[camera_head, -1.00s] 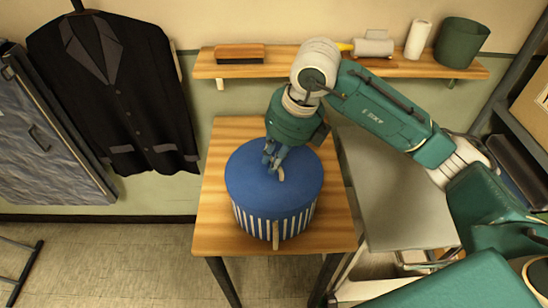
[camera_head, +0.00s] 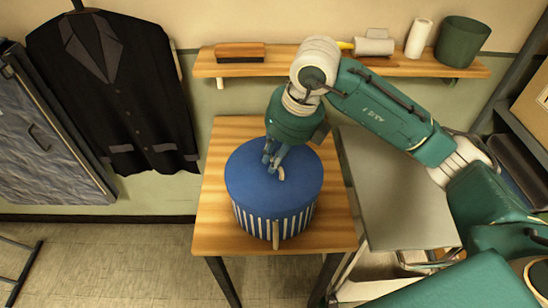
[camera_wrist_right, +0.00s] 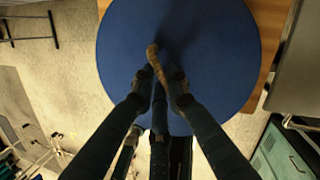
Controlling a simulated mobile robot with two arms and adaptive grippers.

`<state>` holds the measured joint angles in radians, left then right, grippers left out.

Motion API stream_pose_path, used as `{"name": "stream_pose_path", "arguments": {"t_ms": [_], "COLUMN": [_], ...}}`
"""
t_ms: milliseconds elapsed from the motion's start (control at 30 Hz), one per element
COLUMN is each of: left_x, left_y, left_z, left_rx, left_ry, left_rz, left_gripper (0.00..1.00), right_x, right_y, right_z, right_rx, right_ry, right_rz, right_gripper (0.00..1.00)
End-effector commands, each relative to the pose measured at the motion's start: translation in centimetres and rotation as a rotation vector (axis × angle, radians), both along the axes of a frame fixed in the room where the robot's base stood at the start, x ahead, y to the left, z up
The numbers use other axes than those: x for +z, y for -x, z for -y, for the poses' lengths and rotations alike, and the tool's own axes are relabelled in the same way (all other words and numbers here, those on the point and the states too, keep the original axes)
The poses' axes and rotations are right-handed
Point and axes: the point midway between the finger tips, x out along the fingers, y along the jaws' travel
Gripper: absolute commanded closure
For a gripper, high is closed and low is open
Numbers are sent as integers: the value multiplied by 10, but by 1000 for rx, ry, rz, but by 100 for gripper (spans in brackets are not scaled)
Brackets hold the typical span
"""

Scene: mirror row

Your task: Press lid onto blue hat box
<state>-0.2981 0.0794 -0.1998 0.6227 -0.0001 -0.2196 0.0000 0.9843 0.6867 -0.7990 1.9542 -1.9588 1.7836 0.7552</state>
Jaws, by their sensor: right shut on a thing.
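The blue hat box (camera_head: 287,225) stands upright on the wooden table, its side striped blue and white, with a tan strap or tab down the front. The round plain blue lid (camera_head: 300,185) covers its top and looks level; I cannot tell if any gap is left under the rim. My right gripper (camera_head: 272,163) points down at the lid's middle. It is shut on a small tan handle (camera_head: 281,174) of the lid. The right wrist view shows the handle (camera_wrist_right: 153,62) between the fingers, with the lid (camera_wrist_right: 215,50) behind. My left gripper is not in view.
The wooden table (camera_head: 215,235) has bare room around the box. A grey surface (camera_head: 395,190) adjoins on the right. Behind, a wall shelf (camera_head: 290,67) carries a brush, rolls and a green bin (camera_head: 461,42). A dark jacket (camera_head: 115,90) hangs at left, near a mirror-like panel (camera_head: 45,140).

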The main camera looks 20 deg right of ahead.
Motion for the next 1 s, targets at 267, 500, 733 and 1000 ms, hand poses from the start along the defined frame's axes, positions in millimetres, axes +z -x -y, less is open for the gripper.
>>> {"name": "stream_pose_path", "arguments": {"t_ms": [267,500,733,1000], "left_x": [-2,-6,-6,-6], "left_y": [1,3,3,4], "left_z": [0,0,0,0], "left_rx": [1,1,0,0], "left_ry": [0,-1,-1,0], "left_rz": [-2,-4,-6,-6], "left_gripper": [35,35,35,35], "right_x": [0,-2,-1,-2], "right_y": [0,0,0,0], "right_z": [0,0,0,0], "right_rx": [0,0,0,0], "right_ry": [0,1,0,0], "right_rz": [1,1,1,1], "right_gripper": [100,100,100,100]}}
